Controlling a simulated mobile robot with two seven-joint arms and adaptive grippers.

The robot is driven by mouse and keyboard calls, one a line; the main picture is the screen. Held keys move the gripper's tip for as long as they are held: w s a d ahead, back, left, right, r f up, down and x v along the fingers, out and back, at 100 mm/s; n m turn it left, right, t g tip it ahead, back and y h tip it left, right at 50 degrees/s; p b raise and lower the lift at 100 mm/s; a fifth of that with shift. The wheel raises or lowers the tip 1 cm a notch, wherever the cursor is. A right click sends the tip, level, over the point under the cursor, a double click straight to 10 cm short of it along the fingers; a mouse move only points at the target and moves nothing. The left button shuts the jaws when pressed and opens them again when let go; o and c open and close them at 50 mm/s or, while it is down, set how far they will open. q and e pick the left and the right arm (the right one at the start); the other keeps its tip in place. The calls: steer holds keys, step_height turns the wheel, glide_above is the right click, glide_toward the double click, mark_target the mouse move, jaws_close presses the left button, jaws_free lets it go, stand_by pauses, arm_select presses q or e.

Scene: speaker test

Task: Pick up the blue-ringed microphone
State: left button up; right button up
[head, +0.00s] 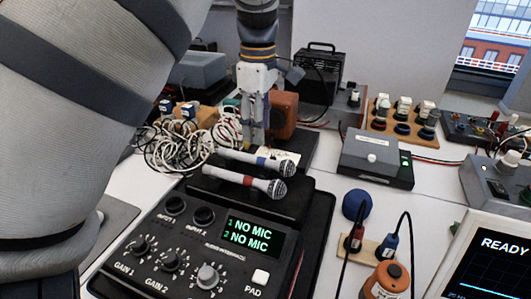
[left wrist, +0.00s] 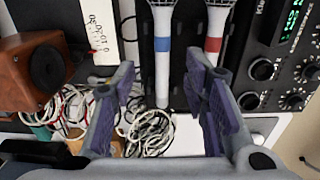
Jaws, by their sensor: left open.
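The blue-ringed microphone (head: 257,161) lies on a black stand behind the audio interface, its silver mesh head to the right. A red-ringed microphone (head: 243,181) lies parallel in front of it. My left gripper (head: 253,138) points down just behind the blue-ringed microphone's handle, open and empty. In the left wrist view, the blue-ringed microphone (left wrist: 163,60) runs up from between the open fingers (left wrist: 160,80), not gripped. The red-ringed microphone (left wrist: 213,45) is close beside it, near the right finger. My right gripper is not in view.
The audio interface (head: 200,250) reads NO MIC on both lines. Tangled white cables (head: 175,150) lie left of the gripper. A brown speaker box (head: 283,115) stands close behind it.

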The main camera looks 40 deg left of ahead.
mark_target(257, 157)
arm_select(q)
steer(key=f, duration=0.8)
steer(key=shift+s+a+f, duration=0.2)
steer(key=shift+s+f, duration=0.05)
jaws_close()
